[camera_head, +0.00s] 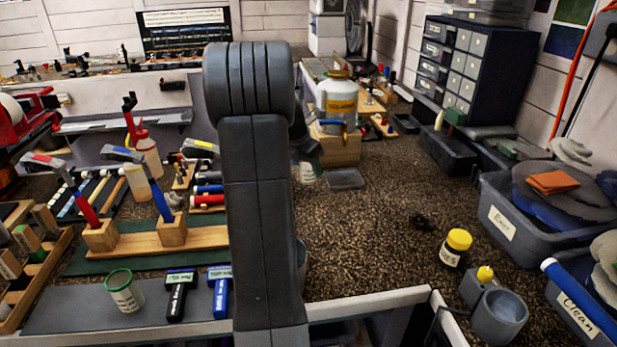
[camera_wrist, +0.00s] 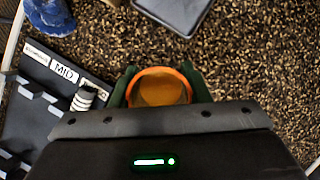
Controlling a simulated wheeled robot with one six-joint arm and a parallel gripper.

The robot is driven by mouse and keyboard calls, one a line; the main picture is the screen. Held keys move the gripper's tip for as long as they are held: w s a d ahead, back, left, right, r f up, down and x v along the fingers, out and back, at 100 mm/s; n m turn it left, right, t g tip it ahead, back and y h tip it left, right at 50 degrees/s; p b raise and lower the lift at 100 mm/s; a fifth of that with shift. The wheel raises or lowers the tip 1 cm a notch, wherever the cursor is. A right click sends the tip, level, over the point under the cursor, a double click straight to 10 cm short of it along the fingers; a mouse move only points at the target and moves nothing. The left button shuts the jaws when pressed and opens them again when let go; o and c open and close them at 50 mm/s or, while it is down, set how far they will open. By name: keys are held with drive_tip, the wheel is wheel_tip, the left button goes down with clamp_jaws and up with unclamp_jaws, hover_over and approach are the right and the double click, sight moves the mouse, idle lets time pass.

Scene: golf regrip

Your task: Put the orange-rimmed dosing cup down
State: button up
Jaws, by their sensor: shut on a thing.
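The orange-rimmed dosing cup (camera_wrist: 160,93) shows in the wrist view from above, its round orange rim and orange-brown inside facing the camera. My gripper (camera_wrist: 160,82) is shut on it, with one dark green finger on each side. Speckled brown surface lies around the cup; its base is hidden, so I cannot tell whether it touches the surface. In the head view my arm covers most of the gripper. A whitish labelled thing (camera_head: 307,173) shows just right of the arm; I cannot tell whether it is this cup.
A flat grey tray (camera_head: 345,179) lies right of my arm. A green-rimmed cup (camera_head: 123,292) stands on the grey mat at front left. A dark rack with a MID label (camera_wrist: 62,72) is left in the wrist view.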

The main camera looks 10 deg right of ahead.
sight(309, 175)
drive_tip(key=shift+f, duration=2.05)
drive_tip(key=o, duration=1)
drive_tip(key=shift+f, duration=0.15)
drive_tip(key=shift+c, duration=0.2)
drive_tip(key=shift+a+r, duration=0.1)
drive_tip(key=shift+r, duration=0.45)
drive_tip(key=v, duration=1.1)
drive_tip(key=shift+r, duration=0.1)
